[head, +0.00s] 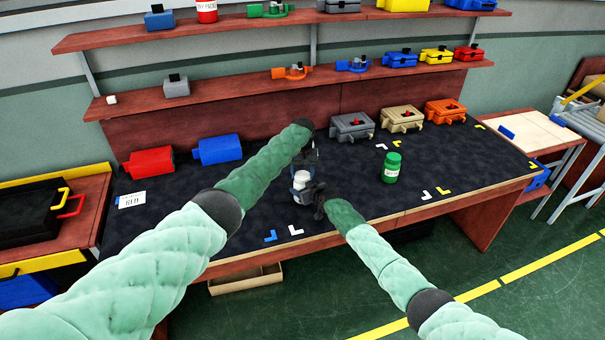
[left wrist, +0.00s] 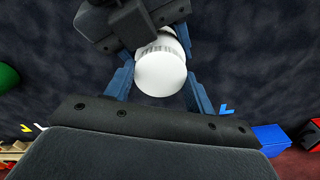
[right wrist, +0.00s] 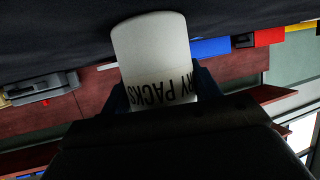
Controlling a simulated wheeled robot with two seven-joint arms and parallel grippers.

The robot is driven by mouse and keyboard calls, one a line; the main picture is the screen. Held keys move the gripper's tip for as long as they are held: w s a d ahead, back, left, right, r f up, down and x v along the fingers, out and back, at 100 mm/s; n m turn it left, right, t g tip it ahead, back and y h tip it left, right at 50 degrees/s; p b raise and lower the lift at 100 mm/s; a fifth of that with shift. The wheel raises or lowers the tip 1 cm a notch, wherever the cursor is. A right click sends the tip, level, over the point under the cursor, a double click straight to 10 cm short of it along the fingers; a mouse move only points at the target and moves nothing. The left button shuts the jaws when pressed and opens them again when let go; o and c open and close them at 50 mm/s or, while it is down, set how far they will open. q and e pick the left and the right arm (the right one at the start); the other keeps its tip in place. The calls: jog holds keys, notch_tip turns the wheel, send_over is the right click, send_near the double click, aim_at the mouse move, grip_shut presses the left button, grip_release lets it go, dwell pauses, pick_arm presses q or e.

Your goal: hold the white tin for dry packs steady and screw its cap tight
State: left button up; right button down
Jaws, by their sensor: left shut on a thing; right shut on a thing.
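The white tin (head: 301,187) stands on the dark bench mat, between my two grippers. In the right wrist view the tin (right wrist: 150,45) shows black "DRY PACKS" lettering, upside down in that picture. My right gripper (head: 319,198) is shut on the tin's body from the side; its fingers also flank the tin in the right wrist view (right wrist: 160,95). My left gripper (head: 307,168) comes from above. In the left wrist view its blue fingers (left wrist: 160,88) are shut around the white cap (left wrist: 160,75). The seam between cap and body is hard to see.
A green tin (head: 391,168) stands to the right on the mat. Red (head: 151,161) and blue (head: 218,150) boxes stand back left, and several boxes back right. A white label card (head: 132,200) lies at left. The mat's front is mostly clear.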

pick_arm(q)
jog(key=o, duration=1.2)
jog(key=shift+c, duration=0.2)
jog(key=shift+r, duration=0.1)
notch_tip(320, 180, up, 12)
pick_arm(e)
jog(key=shift+c, duration=1.3)
grip_release()
pick_arm(q)
jog(key=shift+f, duration=0.2)
pick_arm(e)
jog(key=shift+s, duration=0.1)
